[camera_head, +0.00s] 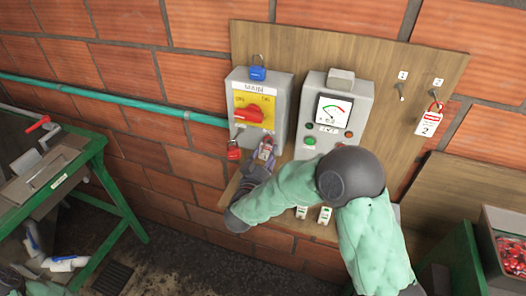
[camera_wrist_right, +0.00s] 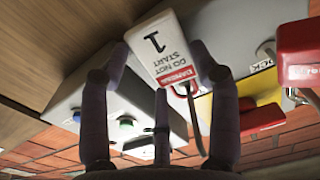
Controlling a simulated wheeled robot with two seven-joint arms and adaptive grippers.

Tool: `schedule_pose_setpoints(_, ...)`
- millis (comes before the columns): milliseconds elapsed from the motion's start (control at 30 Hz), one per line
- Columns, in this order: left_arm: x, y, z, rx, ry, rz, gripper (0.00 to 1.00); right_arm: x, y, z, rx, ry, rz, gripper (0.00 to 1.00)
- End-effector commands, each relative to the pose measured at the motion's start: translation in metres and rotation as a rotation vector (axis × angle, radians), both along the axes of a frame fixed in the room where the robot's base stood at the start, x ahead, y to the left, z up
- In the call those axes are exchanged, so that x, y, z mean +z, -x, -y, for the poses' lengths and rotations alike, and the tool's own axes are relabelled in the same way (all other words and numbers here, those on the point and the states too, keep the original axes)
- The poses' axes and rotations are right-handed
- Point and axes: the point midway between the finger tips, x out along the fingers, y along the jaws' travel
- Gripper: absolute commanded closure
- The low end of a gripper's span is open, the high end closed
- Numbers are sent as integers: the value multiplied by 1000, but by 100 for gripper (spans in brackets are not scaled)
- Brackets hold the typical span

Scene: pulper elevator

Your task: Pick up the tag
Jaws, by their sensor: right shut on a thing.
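A white tag (camera_wrist_right: 160,48) with a red DANGER band, "DO NOT START" and a 1 is between the fingertips of my right gripper (camera_wrist_right: 158,75). In the head view the tag (camera_head: 266,148) shows at the tip of my right gripper (camera_head: 262,162), just below the grey MAIN switch box. The gripper is shut on the tag. My left gripper does not show.
The switch box (camera_head: 284,92) has a red knob, a blue padlock (camera_head: 257,70) on top and a red padlock (camera_head: 233,151) below. A meter box (camera_head: 361,100) stands to its right. Tag 2 (camera_head: 428,123) hangs from a right peg. A green-framed table (camera_head: 96,148) is at left.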

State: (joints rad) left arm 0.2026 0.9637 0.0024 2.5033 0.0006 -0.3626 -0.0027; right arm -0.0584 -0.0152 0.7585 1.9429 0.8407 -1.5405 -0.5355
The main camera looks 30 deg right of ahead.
Motion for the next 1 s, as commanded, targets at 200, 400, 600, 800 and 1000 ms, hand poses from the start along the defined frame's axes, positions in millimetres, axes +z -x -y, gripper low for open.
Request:
schedule_pose_setpoints(200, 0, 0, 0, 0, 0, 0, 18, -7, 3, 0, 0, -7, -19, 63)
schedule_pose_setpoints(400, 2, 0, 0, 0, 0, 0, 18, 7, 3, 0, 0, -8, -17, 73)
schedule_pose_setpoints(600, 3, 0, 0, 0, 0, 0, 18, 9, 20, -23, 3, -4, -15, 81)
schedule_pose_setpoints(800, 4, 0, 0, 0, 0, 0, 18, 10, 42, -48, 2, -4, -12, 81)
schedule_pose_setpoints(1000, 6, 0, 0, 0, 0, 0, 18, 10, 65, -74, 3, -2, -11, 81)
